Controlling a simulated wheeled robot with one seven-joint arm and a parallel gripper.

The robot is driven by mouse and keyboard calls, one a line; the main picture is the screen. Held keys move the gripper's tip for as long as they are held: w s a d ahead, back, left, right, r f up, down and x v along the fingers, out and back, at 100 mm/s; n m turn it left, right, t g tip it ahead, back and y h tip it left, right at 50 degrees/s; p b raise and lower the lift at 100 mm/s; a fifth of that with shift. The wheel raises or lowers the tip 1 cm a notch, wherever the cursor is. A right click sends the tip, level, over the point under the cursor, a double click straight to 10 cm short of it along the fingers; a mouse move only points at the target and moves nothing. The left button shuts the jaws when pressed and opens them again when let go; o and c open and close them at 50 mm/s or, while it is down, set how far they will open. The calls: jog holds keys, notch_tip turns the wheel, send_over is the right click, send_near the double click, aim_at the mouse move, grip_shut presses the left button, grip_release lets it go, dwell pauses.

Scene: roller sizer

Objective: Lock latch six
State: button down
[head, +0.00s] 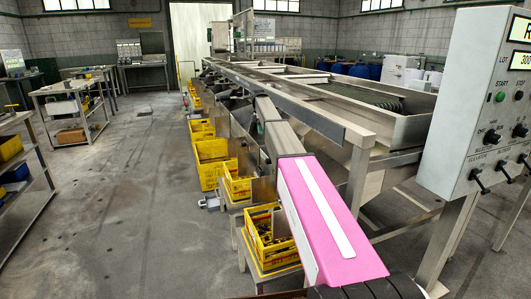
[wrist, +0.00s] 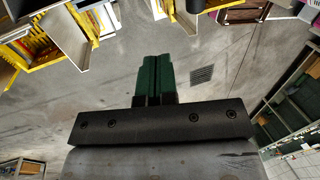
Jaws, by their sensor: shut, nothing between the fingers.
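My gripper (wrist: 154,62) shows in the wrist view, its two dark green fingers pressed together with nothing between them. It is above bare concrete floor and touches nothing that I can see. In the head view my pink and grey arm reaches away along the left side of the roller sizer (head: 330,122). The fingers cannot be made out there. I cannot pick out latch six or its state in either view. My arm covers part of the sizer's near side.
Yellow crates (head: 211,163) line the sizer's left side, and some show at the top left of the wrist view (wrist: 95,55). A grey control box (head: 488,110) with knobs stands at right. A metal trolley (head: 72,105) is at left. The floor aisle (head: 120,200) is clear.

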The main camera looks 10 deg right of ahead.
jog(key=s+d+f, duration=0.1)
jog(key=s+f, duration=0.5)
jog(key=f, duration=0.4)
jog(key=shift+s+f, duration=0.2)
jog(key=shift+f, duration=0.2)
jog(key=shift+d, duration=0.1)
